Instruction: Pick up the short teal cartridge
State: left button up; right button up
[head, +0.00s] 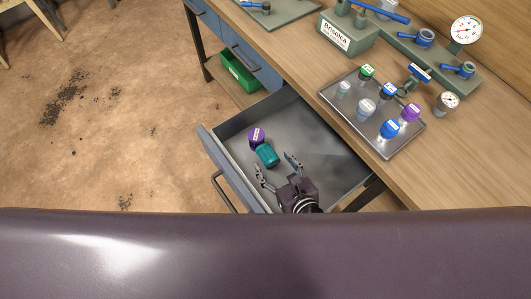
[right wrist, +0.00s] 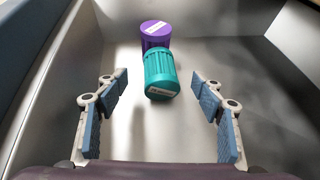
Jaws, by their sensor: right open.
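The teal cartridge (head: 267,156) lies on its side on the floor of the open drawer (head: 330,160). In the right wrist view the teal cartridge (right wrist: 161,76) is ahead of my fingers, centred between them, with a pale label on its side. A purple cartridge (head: 257,137) is right behind it and also shows in the right wrist view (right wrist: 156,33); I cannot tell whether they touch. My right gripper (head: 277,168) is open and empty inside the drawer, its fingers (right wrist: 160,105) pointing at the teal cartridge. My left gripper is not in view.
The drawer's walls (head: 225,172) surround the gripper. On the bench, a metal tray (head: 405,146) holds several capped cartridges, near a manifold (head: 410,45) with blue valves and gauges. A green bin (head: 239,72) sits below the bench. The drawer's right part is clear.

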aim_at(266, 152)
jog(key=shift+x, duration=3.6)
jog(key=shift+d, duration=0.1)
jog(key=shift+s, duration=0.1)
jog(key=shift+c, duration=0.5)
jog(key=c, duration=1.3)
